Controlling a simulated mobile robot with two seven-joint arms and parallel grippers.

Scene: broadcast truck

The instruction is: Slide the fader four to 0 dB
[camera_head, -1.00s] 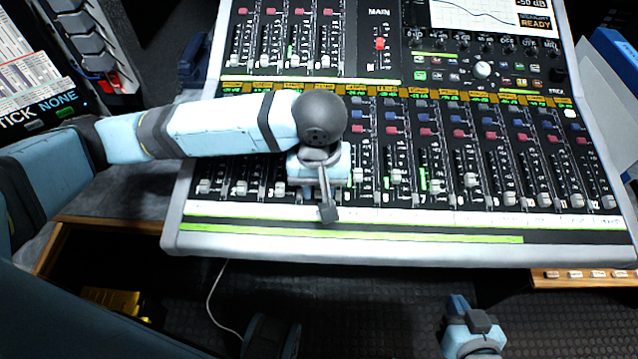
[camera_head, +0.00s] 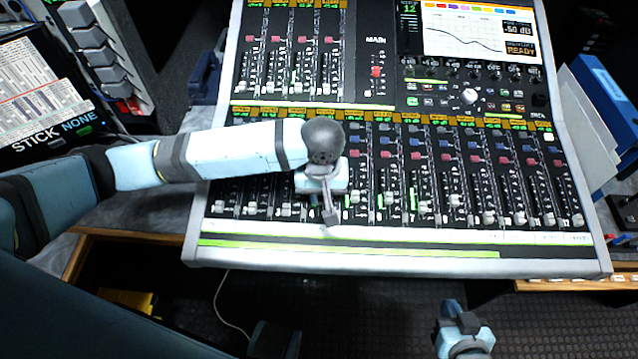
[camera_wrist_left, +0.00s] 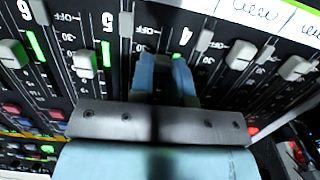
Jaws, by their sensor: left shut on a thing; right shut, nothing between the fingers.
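The fader console (camera_head: 395,262) fills the middle of the head view. My left gripper (camera_head: 330,215) is over its lower fader row, toward the front edge. My right gripper (camera_head: 457,315) is shut and empty, low in front of the console.
Neighbouring fader caps stand close on both sides, such as fader six (camera_wrist_left: 12,53) and another cap (camera_wrist_left: 240,55). The screen (camera_head: 462,32) is at the console's top right. A blue binder (camera_head: 612,88) stands to the right. Dark floor (camera_head: 380,310) lies in front.

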